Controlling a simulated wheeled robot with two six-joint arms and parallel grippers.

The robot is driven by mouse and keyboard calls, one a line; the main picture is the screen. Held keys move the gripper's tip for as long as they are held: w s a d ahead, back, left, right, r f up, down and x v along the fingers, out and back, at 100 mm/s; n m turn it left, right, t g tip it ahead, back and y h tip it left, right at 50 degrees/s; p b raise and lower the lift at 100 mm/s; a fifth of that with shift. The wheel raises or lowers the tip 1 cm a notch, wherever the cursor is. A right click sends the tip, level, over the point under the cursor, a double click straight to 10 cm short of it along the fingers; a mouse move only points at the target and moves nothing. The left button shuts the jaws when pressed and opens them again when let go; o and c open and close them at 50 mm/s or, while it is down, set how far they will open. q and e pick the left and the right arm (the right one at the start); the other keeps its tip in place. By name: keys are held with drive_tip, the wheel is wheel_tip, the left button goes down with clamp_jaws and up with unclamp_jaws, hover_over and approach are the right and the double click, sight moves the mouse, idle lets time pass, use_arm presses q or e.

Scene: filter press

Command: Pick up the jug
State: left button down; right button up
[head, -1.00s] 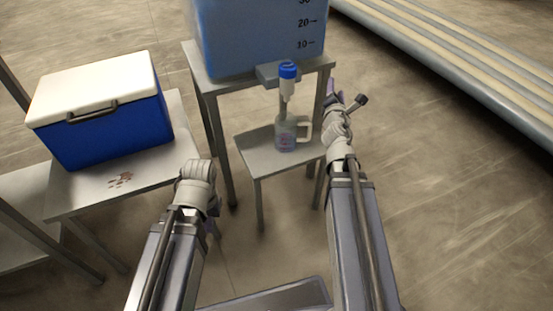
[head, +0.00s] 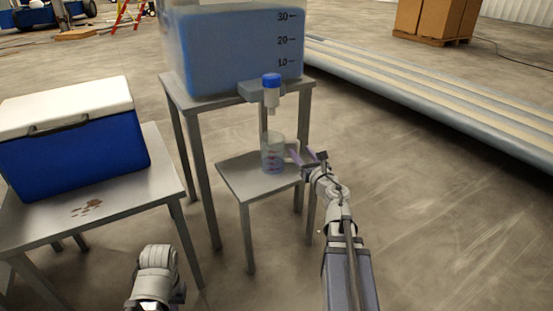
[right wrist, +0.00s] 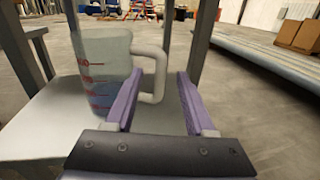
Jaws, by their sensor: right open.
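The jug (head: 272,158) is a clear measuring jug with red marks and some bluish liquid low inside. It stands upright on the small low table (head: 236,178), below the tap. In the right wrist view the jug (right wrist: 100,75) is at the left, with its pale handle (right wrist: 158,72) pointing right. My right gripper (head: 306,157) is open at the jug's right side. In the right wrist view its two purple fingers (right wrist: 158,100) are on either side of the lower handle; I cannot tell if they touch it. My left arm shows at the lower left, but its fingers are not visible.
A large tank (head: 235,50) of blue liquid stands on a taller table, with a blue-topped tap (head: 271,90) above the jug. A blue cooler (head: 75,150) with a white lid sits on a table at left. A long rail platform (head: 430,105) runs at right. Open floor lies between.

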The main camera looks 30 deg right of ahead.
drive_tip(key=shift+w+d, duration=0.25)
drive_tip(key=shift+w, duration=1.6)
drive_tip(key=shift+w+d, duration=0.2)
drive_tip(key=shift+w, duration=1.6)
drive_tip(key=shift+c, duration=0.2)
drive_tip(key=shift+s, duration=0.1)
clamp_jaws()
